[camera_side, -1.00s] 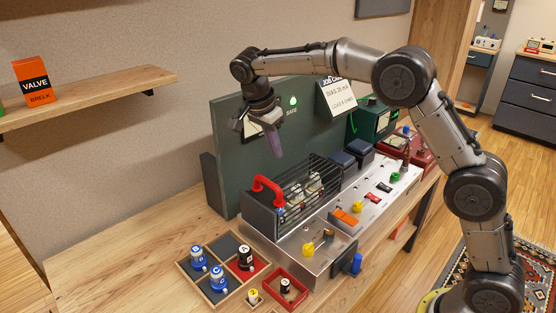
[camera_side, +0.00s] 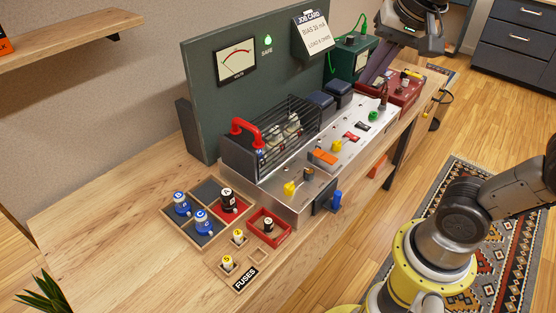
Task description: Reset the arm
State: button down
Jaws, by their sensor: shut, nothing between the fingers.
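My arm is swung to the right; its base and lower links show at the bottom right, and its middle is out of the picture. My gripper (camera_side: 373,72) is at the top right, with the wrist cut by the upper edge. Its purple-grey fingers point down and left, between the green box and the red box in the picture. They look shut and empty. Whether they touch anything cannot be told.
The amp chassis (camera_side: 292,206) with a caged tube bay and red handle (camera_side: 250,133) stands before a green meter panel (camera_side: 200,85). A green box (camera_side: 352,58) and red box (camera_side: 405,92) stand right. Trays (camera_side: 172,211) hold tubes and fuses. The bench's left front is clear.

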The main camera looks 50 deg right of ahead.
jog(key=s+a+f+n+t+y, duration=0.1)
jog(key=s+a+f+n, duration=0.1)
jog(key=s+f+n, duration=0.5)
jog(key=shift+f+n, duration=1.4)
jog(key=shift+n, duration=0.6)
jog(key=c, duration=1.5)
grip_release()
jog(key=shift+c, duration=0.2)
